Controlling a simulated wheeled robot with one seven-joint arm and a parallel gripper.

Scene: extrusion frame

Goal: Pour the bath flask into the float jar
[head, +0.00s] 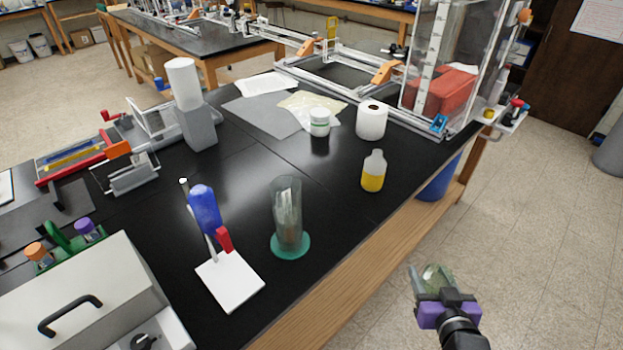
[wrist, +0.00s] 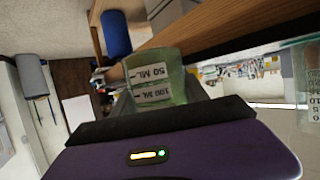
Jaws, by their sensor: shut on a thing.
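My purple-and-black gripper (head: 440,295) is shut on a clear, greenish glass vessel (head: 433,278), which I take as the bath flask. It is held out over the floor, right of the bench edge. In the wrist view the vessel (wrist: 155,75) carries white labels reading 50 ML and 100 ML, and the gripper (wrist: 160,112) covers its near part. I cannot tell its exact tilt or how much liquid it holds. The float jar (head: 288,215) appears to be the tall clear cylinder on a round teal base, upright near the bench's front edge, well left of my gripper.
On the black bench, a blue-topped stand (head: 230,281) is left of the jar and a yellow-liquid bottle (head: 373,171) is right of it. A grey box with a handle (head: 90,300) sits at lower left. A white roll (head: 371,121) and lidded jar (head: 319,123) stand behind.

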